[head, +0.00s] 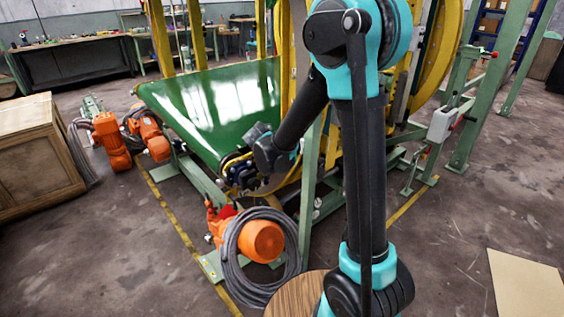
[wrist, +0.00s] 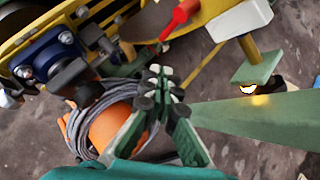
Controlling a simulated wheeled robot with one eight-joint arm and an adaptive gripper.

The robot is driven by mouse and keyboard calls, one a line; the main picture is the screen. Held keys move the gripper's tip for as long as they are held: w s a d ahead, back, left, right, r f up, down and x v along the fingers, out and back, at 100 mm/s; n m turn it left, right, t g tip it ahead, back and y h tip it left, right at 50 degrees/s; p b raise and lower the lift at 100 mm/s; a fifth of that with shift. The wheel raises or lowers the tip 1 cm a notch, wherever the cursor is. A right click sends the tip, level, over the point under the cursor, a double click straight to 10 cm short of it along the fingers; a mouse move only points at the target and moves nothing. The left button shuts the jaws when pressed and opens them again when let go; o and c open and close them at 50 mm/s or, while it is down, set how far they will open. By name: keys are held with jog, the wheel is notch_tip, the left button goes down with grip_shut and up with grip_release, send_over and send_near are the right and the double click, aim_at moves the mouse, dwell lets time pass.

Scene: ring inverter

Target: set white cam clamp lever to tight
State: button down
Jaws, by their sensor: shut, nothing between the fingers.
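I cannot pick out the white cam clamp lever with certainty. In the wrist view a white block (wrist: 242,17) sits at the top right on a yellow post, beside a red handle (wrist: 181,17); I cannot tell whether either belongs to the clamp. My gripper (wrist: 160,82) is shut and empty in the middle of the wrist view, apart from both. In the head view my gripper is small and dark beside the near end of the green belt, and its fingertips are hard to make out. The lever's setting cannot be read.
An orange motor (head: 262,241) with a grey cable coil (head: 233,254) stands on the floor below my gripper. The green belt (head: 215,105) and a green upright (head: 308,190) are close by. A wooden crate (head: 40,165) is at left. Floor at right is mostly clear.

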jog(key=v, duration=0.6)
jog(key=shift+s, duration=0.35)
jog(key=shift+r, duration=0.1)
